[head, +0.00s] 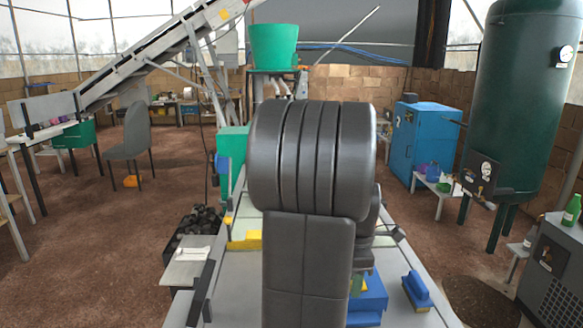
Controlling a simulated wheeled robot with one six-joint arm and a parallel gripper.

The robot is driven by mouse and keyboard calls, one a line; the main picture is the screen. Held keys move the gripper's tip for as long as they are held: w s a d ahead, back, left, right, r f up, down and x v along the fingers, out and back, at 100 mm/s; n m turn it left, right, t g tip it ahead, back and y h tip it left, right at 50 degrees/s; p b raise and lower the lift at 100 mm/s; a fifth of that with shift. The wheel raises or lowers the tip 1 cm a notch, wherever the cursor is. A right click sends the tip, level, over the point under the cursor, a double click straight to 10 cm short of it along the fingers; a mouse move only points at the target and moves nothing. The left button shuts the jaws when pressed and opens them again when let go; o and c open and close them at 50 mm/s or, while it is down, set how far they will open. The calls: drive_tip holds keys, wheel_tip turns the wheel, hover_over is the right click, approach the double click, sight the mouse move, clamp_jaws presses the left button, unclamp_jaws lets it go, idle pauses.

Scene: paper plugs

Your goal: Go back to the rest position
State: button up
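My own dark arm fills the middle of the head view and covers much of the grey table (235,290) in front of me. My gripper does not show; the arm may be hiding it. I cannot tell whether it holds anything. No paper plugs can be made out.
On the table are a yellow piece (245,241) at left, a blue box (370,300) partly behind my arm, and a blue brush-like tool (416,288) at right. A dark heap (200,222) stands left of the table. A green tank (520,100) stands at right. Brown floor at left is open.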

wheel_tip(320, 180, up, 9)
drive_tip(key=p, duration=0.6)
drive_tip(key=shift+s+r, duration=0.1)
